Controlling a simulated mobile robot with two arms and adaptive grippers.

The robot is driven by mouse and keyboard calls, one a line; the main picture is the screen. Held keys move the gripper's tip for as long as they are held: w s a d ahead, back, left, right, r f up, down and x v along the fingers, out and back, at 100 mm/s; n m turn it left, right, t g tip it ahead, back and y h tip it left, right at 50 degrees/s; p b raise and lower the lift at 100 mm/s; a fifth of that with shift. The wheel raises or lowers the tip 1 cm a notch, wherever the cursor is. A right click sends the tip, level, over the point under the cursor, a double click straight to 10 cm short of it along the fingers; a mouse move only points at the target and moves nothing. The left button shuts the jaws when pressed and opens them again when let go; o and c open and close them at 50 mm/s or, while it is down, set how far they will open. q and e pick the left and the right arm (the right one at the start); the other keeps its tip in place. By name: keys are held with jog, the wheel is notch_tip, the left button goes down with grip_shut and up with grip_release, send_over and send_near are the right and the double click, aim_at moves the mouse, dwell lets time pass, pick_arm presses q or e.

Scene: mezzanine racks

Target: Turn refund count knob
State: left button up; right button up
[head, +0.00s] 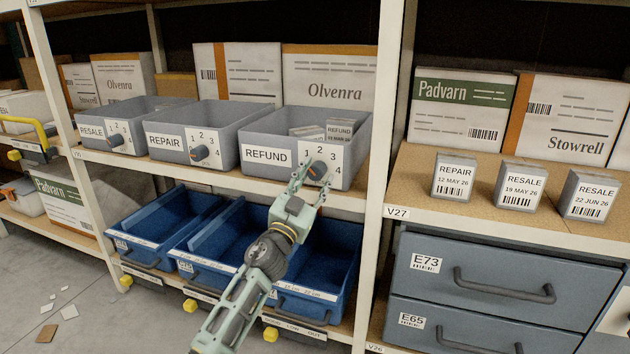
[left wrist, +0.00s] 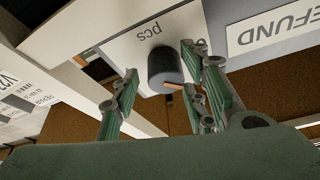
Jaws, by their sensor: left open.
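The refund count knob (head: 317,170) is a dark grey cylinder on a white numbered dial plate at the front of the grey REFUND bin (head: 262,137). In the left wrist view the knob (left wrist: 166,66) shows upside down with an orange mark on it, beside the letters "pcs". My left gripper (head: 312,182) is open at the knob. In the left wrist view its fingers (left wrist: 160,88) stand on either side of the knob, with the right-hand finger very close to it. I cannot tell whether that finger touches. The fingers partly cover the dial in the head view.
REPAIR (head: 200,152) and RESALE (head: 116,139) bins with similar knobs stand to the left. Blue bins (head: 319,306) sit on the shelf below. A white rack post (head: 386,150) rises right of the REFUND bin. Small labelled boxes (head: 454,177) stand beyond it.

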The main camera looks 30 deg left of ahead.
pick_arm(q)
jog(key=c, duration=1)
jog(key=shift+d+f, duration=0.15)
pick_arm(e)
jog(key=shift+s, duration=0.2)
